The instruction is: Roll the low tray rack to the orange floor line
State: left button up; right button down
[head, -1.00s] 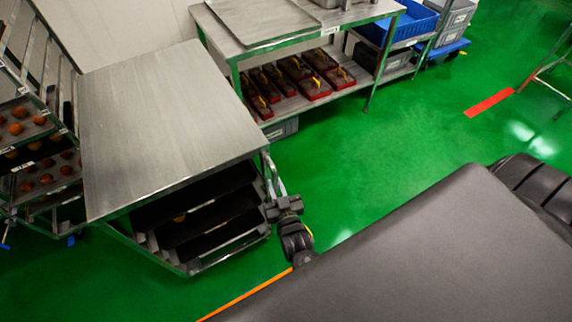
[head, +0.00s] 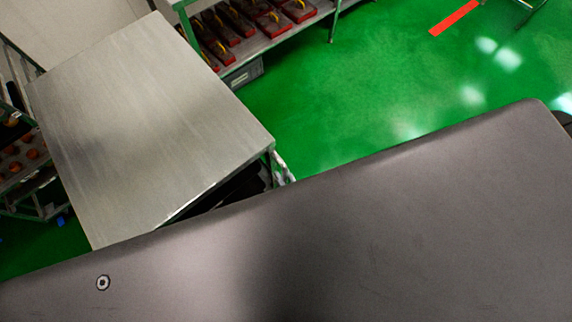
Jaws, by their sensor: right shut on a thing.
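The low tray rack (head: 150,125) has a flat grey metal top and stands left of centre in the head view. Its near right corner shows a bit of green frame and a bright metal rail (head: 281,168). Dark trays (head: 225,195) show in a narrow gap under the top; the rest of its front is hidden behind my dark grey body. My right gripper is hidden behind my body, below the rail corner. My left gripper is out of the picture.
A tall rack with trays of round goods (head: 22,155) stands close at the left. A shelf table with red moulds (head: 270,45) is beyond the rack, with a grey crate (head: 243,74) below. Green floor (head: 340,110) is clear to the right, with a red floor strip (head: 455,17).

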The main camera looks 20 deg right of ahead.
jog(key=shift+s+f, duration=0.1)
jog(key=shift+s, duration=0.05)
jog(key=c, duration=1.4)
grip_release()
jog(key=shift+c, duration=0.2)
jog(key=s+d+b, duration=0.1)
jog(key=s+b, duration=0.1)
jog(key=s, duration=0.8)
jog(key=shift+s+d, duration=0.3)
